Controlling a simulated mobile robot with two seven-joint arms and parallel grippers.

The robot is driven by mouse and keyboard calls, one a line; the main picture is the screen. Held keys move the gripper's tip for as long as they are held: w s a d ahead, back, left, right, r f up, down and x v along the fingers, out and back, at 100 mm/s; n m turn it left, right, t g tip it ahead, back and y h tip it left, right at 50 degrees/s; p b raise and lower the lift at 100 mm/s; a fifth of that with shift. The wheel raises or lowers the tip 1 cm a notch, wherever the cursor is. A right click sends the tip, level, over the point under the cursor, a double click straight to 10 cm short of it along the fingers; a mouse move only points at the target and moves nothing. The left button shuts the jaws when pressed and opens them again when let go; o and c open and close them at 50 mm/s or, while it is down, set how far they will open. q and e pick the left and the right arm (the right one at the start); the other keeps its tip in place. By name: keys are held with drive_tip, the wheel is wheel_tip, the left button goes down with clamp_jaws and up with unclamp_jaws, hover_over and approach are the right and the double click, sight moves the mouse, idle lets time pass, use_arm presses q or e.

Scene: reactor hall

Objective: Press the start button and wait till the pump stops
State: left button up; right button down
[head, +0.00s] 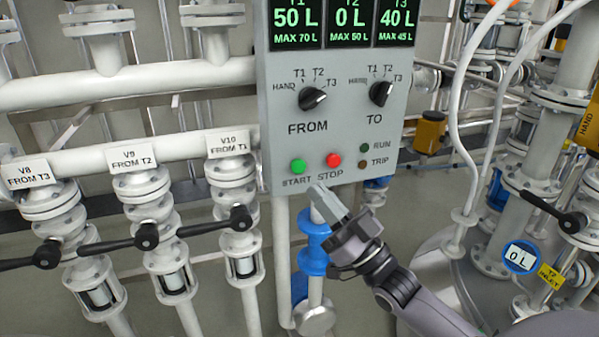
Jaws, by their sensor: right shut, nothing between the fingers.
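The grey control panel (280,130) hangs at top centre. The green START button (298,166) is at its lower left, with the red STOP button (333,160) to its right. My right gripper (318,192) is shut and empty, its tip just below the panel's lower edge, under and between the buttons; I cannot tell whether it touches the panel. The RUN lamp (364,148) looks dark green and the TRIP lamp (362,164) dull brown. The display (347,22) reads T1 50 L, T2 0 L, T3 40 L. My left gripper is not in view.
The FROM knob (313,98) and TO knob (381,92) sit above the buttons.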

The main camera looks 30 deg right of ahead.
sight(309, 180)
drive_tip(key=shift+w+d+b, duration=0.2)
drive_tip(key=shift+w+b, duration=0.1)
drive_tip(key=shift+w, duration=0.6)
drive_tip(key=shift+w+d+b, duration=0.2)
drive_tip(key=shift+w+b, duration=0.05)
drive_tip(key=shift+w, duration=0.65)
drive_tip(key=shift+w+d+b, duration=0.2)
drive_tip(key=shift+w+b, duration=0.1)
drive_tip(key=shift+w, duration=0.6)
drive_tip(key=shift+w+d, duration=0.1)
drive_tip(key=shift+w, duration=0.3)
